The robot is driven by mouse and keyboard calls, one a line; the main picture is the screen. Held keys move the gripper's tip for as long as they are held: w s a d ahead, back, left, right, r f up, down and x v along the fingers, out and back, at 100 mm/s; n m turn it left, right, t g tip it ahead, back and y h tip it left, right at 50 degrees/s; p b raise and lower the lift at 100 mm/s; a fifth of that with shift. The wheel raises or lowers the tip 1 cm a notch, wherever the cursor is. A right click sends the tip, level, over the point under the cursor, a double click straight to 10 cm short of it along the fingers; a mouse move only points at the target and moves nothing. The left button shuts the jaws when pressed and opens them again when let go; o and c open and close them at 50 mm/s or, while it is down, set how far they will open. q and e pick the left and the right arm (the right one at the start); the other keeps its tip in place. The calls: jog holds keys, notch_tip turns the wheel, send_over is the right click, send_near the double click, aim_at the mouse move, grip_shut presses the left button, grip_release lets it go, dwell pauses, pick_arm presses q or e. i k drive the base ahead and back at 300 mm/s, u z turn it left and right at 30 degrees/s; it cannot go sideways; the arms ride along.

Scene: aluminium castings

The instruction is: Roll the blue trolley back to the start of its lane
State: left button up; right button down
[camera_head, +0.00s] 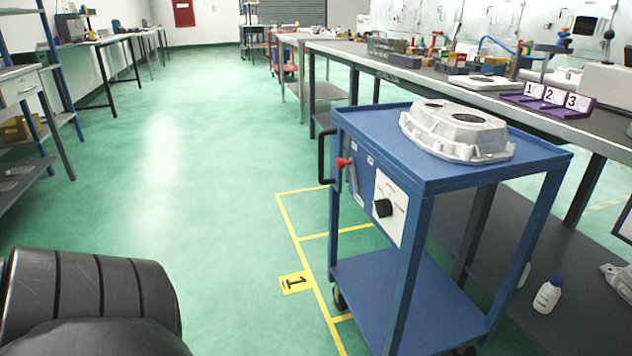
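The blue trolley (345,262) stands upright on the green floor at the right of centre, close to the long workbench. A silver aluminium casting (457,132) rests on its top shelf. A black handle (322,157) sticks out on its left side, with a red knob (344,162) beside it. A white panel with a black dial (384,208) is on its front. The yellow-lined lane (290,228) runs along the trolley's left side, with a yellow tag marked 1 (296,282). A dark rounded part fills the lower left corner. Neither gripper is in view.
The long grey workbench (440,83) runs along the right, with a purple holder marked 1, 2, 3 (545,99) on it. White bottles (547,295) stand on its lower shelf. Shelving (30,110) lines the left. The green floor between is clear.

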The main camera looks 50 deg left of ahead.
aim_at(402, 302)
jog(key=k, duration=1.15)
jog(key=u, duration=1.1)
jog(key=i, duration=1.5)
jog(key=z, duration=0.6)
